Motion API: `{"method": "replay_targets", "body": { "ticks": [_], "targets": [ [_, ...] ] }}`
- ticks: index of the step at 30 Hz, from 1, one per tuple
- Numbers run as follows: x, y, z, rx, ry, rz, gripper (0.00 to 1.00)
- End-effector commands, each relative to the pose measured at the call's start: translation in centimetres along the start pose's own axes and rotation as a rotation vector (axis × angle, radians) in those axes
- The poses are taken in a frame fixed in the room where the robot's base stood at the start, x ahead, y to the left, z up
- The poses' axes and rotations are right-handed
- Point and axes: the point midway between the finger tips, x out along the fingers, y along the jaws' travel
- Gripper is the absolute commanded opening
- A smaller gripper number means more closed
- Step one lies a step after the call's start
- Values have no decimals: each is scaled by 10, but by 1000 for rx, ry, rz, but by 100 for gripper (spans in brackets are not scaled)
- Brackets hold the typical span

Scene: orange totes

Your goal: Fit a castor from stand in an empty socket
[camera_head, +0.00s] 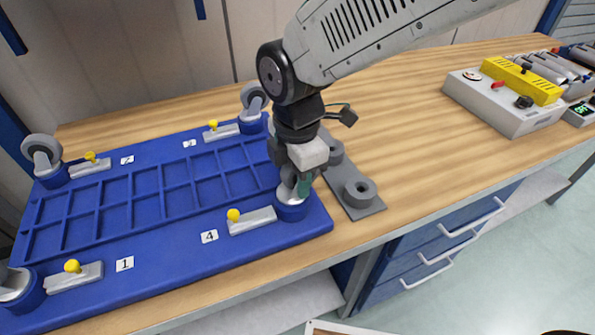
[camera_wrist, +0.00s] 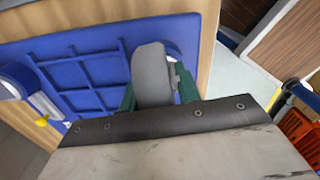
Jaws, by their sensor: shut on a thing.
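My gripper (camera_head: 300,187) is shut on a grey-wheeled castor at the near right corner of the blue tote base. The castor (camera_wrist: 152,75) shows between the green fingers in the wrist view. Below the gripper is the blue round socket (camera_head: 292,208) by label 4; the castor's lower part is at or in it, but how deep I cannot tell. Other castors stand in the sockets at the far left (camera_head: 42,152), the far right (camera_head: 254,100) and the near left (camera_head: 14,284). The grey stand (camera_head: 366,207) is right of the gripper, with empty round holders visible.
The blue base (camera_head: 200,258) has grey latches with yellow knobs beside its sockets, including one by label 4 (camera_head: 252,220). A grey and yellow control box (camera_head: 505,98) stands at the right. The wooden bench (camera_head: 420,125) is clear between it and the stand.

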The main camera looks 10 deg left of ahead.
Motion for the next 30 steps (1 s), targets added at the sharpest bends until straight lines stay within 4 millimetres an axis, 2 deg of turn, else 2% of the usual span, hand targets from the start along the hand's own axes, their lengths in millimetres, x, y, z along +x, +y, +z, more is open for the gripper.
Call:
{"method": "replay_targets", "body": {
  "ticks": [28, 29, 30],
  "targets": [
    [7, 0, 0, 0, 0, 0, 0],
    [7, 0, 0, 0, 0, 0, 41],
    [7, 0, 0, 0, 0, 0, 52]
  ]
}}
